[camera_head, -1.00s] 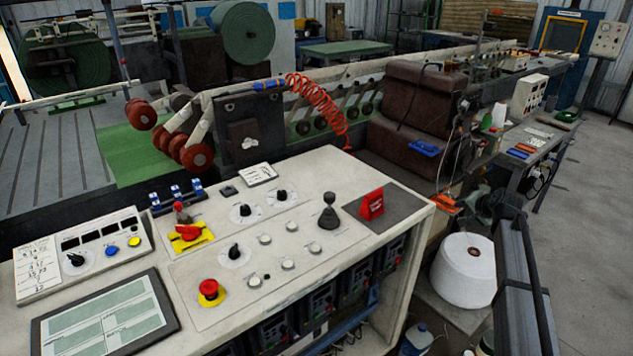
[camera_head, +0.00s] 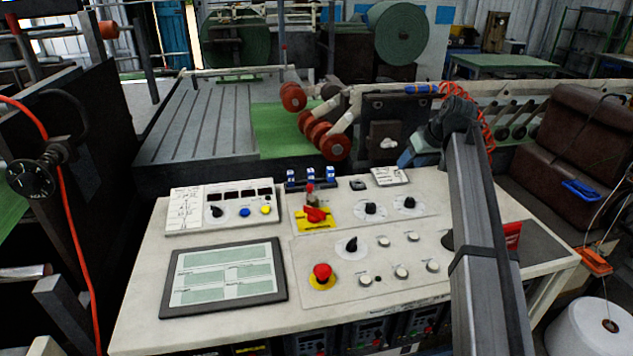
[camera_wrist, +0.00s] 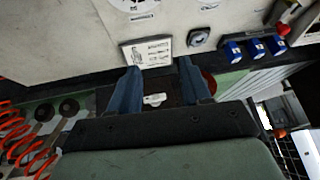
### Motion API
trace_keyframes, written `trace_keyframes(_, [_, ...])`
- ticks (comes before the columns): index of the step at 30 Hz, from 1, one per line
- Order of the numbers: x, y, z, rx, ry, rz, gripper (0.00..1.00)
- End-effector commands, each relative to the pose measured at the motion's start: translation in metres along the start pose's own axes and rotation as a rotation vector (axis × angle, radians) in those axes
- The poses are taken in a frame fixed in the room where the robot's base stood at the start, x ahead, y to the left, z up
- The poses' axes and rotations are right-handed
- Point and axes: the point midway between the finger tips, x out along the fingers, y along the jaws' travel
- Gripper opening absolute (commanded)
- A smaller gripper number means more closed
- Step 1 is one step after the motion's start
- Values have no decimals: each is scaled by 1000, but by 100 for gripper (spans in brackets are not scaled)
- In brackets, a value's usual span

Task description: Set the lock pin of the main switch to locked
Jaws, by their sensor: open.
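The main switch (camera_head: 315,214) is a red rotary handle on a yellow plate, near the middle of the control desk in the head view. A small upright pin with a red top (camera_head: 310,189), apparently the lock pin, stands just behind the handle; its exact setting is too small to tell. My gripper (camera_head: 405,158) is above the desk's back edge, right of the switch and apart from it. In the wrist view my gripper (camera_wrist: 160,67) has its two blue fingers spread with nothing held. A red knob (camera_wrist: 283,29), possibly the pin's top, shows at the upper right there.
Blue blocks (camera_head: 310,177) stand behind the switch. A red emergency button (camera_head: 322,273), black dials (camera_head: 352,245) and a screen (camera_head: 225,278) share the desk. A white label card (camera_head: 390,176) lies near my gripper. Red rollers (camera_head: 322,136) are beyond the desk.

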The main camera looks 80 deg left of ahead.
Motion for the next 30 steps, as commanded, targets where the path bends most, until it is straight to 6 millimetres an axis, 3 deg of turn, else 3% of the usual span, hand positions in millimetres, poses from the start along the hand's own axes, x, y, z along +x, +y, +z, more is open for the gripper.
trace_keyframes(1, [3,-31,-15,-78,-24,-25,48])
trace_keyframes(6, [6,-124,-46,-333,-99,-105,48])
trace_keyframes(12, [2,-200,-63,-544,-156,-176,48])
trace_keyframes(16, [1,-222,-66,-608,-173,-198,48])
trace_keyframes(20, [5,-229,-66,-628,-178,-205,48])
trace_keyframes(30, [52,-235,-54,-625,-179,-205,48])
